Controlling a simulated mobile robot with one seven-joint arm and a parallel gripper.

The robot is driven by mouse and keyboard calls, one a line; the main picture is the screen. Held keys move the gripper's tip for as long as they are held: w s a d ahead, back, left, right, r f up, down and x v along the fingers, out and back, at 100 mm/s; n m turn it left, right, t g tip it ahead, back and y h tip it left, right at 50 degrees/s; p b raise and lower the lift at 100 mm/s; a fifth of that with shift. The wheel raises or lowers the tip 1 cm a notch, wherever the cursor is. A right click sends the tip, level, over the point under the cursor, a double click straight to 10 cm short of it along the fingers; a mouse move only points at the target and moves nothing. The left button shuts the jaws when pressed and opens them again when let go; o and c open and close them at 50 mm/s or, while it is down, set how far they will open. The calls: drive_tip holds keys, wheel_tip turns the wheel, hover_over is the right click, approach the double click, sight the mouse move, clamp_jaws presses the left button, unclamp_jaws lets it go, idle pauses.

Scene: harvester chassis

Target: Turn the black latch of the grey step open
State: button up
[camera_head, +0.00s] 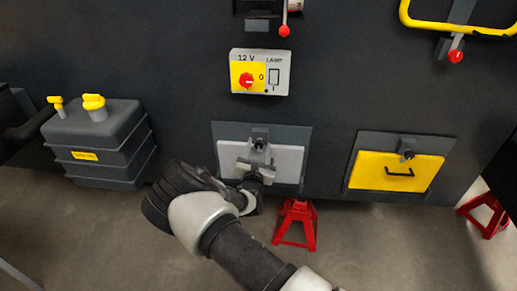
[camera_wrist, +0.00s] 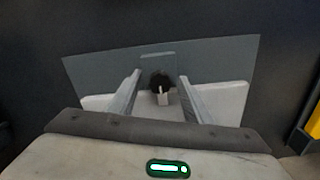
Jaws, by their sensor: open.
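The grey step (camera_head: 288,162) is a light grey panel on a darker grey backing plate, low on the dark chassis wall. Its black latch (camera_head: 259,143) sits at the upper middle of the panel. In the wrist view the black latch (camera_wrist: 160,82) shows as a dark round knob between the fingers, with a small pale piece below it. My gripper (camera_head: 257,161) is in front of the grey step (camera_wrist: 232,98), just below the latch in the head view. In the wrist view my gripper (camera_wrist: 160,76) is open, one finger on each side of the latch. I cannot tell whether either finger touches it.
A yellow panel (camera_head: 376,175) with its own black latch is to the right. A switch box (camera_head: 260,72) is above, and a dark grey tank (camera_head: 100,145) with yellow caps is left. A red jack stand (camera_head: 297,224) stands below. Bare floor lies in front.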

drive_tip(key=shift+c, duration=0.4)
drive_tip(key=c, duration=1)
drive_tip(key=shift+n, duration=0.3)
drive_tip(key=n+p, duration=0.2)
drive_tip(key=shift+r+n, duration=0.1)
drive_tip(key=shift+n, duration=0.3)
drive_tip(key=n+p, duration=0.2)
drive_tip(key=n, duration=0.3)
drive_tip(key=n+p, duration=0.1)
drive_tip(key=n, duration=0.4)
drive_tip(key=shift+f, duration=0.2)
drive_tip(key=shift+n, duration=2.2)
